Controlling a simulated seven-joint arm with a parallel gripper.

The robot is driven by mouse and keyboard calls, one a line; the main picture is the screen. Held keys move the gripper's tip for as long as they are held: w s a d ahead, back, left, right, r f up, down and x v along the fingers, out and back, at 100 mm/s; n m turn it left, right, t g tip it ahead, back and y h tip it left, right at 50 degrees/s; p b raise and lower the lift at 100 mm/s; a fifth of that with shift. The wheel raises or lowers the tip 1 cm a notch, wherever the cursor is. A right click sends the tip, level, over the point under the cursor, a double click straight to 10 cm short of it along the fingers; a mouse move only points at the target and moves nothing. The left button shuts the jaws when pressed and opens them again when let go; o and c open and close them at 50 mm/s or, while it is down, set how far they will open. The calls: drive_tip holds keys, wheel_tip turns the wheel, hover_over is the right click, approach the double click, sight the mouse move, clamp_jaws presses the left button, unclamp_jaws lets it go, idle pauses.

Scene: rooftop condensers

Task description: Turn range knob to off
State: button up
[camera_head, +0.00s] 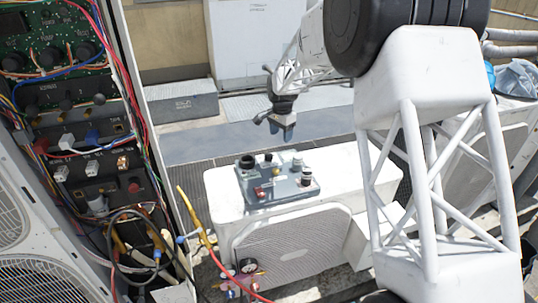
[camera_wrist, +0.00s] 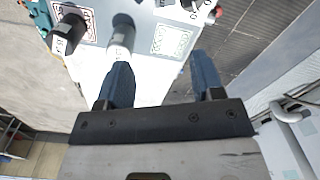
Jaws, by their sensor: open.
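A grey control box (camera_head: 285,187) with several knobs and buttons sits on top of a white condenser unit. A large black knob (camera_head: 247,162) is at its back left. A pale cylindrical knob (camera_head: 297,161) is at its back right and a pale-topped dark knob (camera_head: 306,176) at its right. My gripper (camera_head: 285,132) is above and behind the box, pointing down, open and empty. In the wrist view, a pale cylindrical knob (camera_wrist: 121,37) is just beyond the left fingertip of my gripper (camera_wrist: 162,75), and a dark knob (camera_wrist: 68,33) is further left. I cannot tell which is the range knob.
An open electrical cabinet (camera_head: 75,125) with loose wiring stands at the left. A yellow hose (camera_head: 200,222) and gauges (camera_head: 246,266) are in front of the unit. Printed labels (camera_wrist: 172,40) on the box are too blurred to read. Clear space surrounds the gripper above the box.

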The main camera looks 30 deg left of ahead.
hover_over(269, 154)
wheel_tip(269, 154, down, 4)
drive_tip(key=shift+r, duration=0.1)
drive_tip(key=shift+f, duration=3.9)
drive_tip(key=c, duration=0.9)
